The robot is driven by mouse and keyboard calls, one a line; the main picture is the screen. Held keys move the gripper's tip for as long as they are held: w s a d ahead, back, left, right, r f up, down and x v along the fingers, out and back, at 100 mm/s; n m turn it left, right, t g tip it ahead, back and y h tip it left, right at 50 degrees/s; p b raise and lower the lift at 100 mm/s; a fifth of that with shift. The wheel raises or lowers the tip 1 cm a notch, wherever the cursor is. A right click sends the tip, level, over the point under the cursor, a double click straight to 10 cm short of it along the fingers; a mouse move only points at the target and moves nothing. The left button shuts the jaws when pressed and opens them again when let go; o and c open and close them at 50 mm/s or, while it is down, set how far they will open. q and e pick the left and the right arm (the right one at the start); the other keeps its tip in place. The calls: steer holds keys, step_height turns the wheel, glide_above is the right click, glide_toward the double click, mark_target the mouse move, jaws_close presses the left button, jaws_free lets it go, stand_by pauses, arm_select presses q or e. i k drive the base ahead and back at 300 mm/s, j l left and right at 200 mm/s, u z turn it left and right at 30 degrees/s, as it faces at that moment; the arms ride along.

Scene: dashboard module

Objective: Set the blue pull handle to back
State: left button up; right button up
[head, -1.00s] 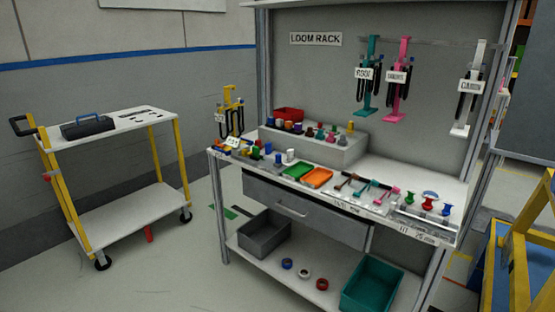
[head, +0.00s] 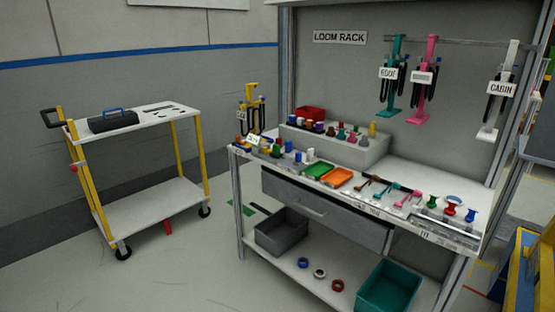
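On the right end of the bench stand a green knob (head: 432,202), a red knob (head: 450,206) and a blue knob (head: 470,214), in a row on a pale strip. The blue knob is the rightmost and looks like the blue pull handle, but its setting is too small to tell. A pale blue arched piece (head: 454,199) lies just behind them. Neither of my grippers is in view.
The workbench (head: 440,178) carries many small parts, a green tray (head: 319,170) and an orange tray (head: 337,177). Hanging looms line its back panel. A cart (head: 150,198) with a toolbox (head: 112,120) stands left. The floor in front is clear.

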mark_target(297, 162)
steer(key=i+u, duration=0.25)
steer(key=i, duration=0.15)
steer(key=i+l+u, duration=0.2)
steer(key=i, duration=0.2)
steer(key=i+l+u, duration=0.1)
steer(key=i+u, duration=0.15)
steer(key=i, duration=0.15)
